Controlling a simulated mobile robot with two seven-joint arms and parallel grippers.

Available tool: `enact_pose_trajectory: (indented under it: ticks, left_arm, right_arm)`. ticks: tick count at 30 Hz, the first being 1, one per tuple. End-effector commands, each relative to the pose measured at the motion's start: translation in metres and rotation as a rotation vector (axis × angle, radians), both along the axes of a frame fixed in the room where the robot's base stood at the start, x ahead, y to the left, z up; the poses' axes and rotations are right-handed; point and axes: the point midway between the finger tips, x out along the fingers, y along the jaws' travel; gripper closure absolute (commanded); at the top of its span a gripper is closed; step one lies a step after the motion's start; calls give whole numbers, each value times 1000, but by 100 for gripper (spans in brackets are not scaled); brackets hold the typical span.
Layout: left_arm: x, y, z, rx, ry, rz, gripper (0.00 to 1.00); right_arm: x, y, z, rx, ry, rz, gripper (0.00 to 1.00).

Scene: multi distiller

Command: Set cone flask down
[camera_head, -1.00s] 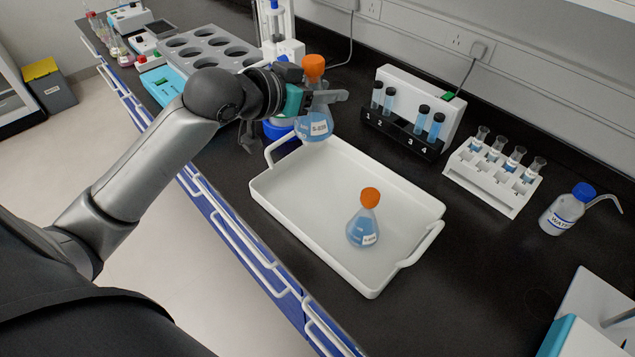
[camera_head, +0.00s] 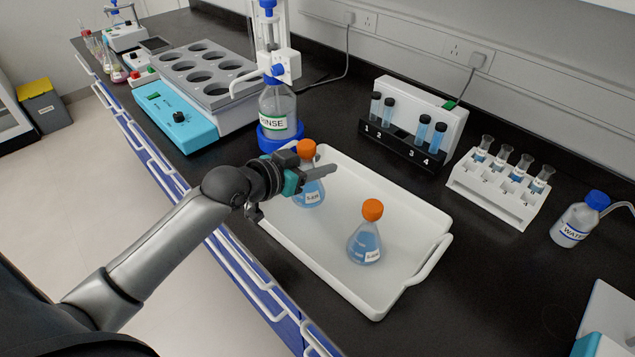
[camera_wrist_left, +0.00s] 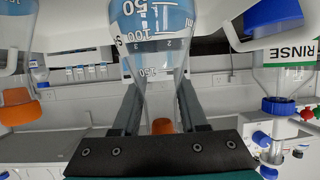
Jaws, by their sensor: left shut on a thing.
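My left gripper (camera_head: 308,174) is shut on a cone flask (camera_head: 312,194) with blue liquid and an orange cap. The flask is upright over the far left end of the white tray (camera_head: 405,291); I cannot tell whether its base touches the tray floor. In the left wrist view, which is upside down, this flask (camera_wrist_left: 158,50) sits between both fingers. A second orange-capped cone flask (camera_head: 365,243) stands in the tray toward its near right end. My right gripper is not in view.
A rinse bottle (camera_head: 278,108) stands in a blue holder just behind the tray. A black tube rack (camera_head: 400,148), a white tube rack (camera_head: 497,190) and a water bottle (camera_head: 577,220) stand behind and to the right. The tray middle is clear between the flasks.

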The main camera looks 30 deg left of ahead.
Motion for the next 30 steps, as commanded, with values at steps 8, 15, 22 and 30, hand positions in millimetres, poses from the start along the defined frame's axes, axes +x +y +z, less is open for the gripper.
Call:
enact_pose_trajectory:
  ticks: [8, 15, 22, 30]
  left_arm:
    - [0, 0, -38, -1, 1, 0, 100]
    - [0, 0, -41, 1, -1, 0, 100]
    - [0, 0, -45, 0, 1, 0, 53]
    - [0, 0, -44, 0, 1, 0, 27]
  right_arm:
    - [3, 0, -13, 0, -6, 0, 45]
    - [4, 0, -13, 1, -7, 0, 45]
    - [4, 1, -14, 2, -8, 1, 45]
    - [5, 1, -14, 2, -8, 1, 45]
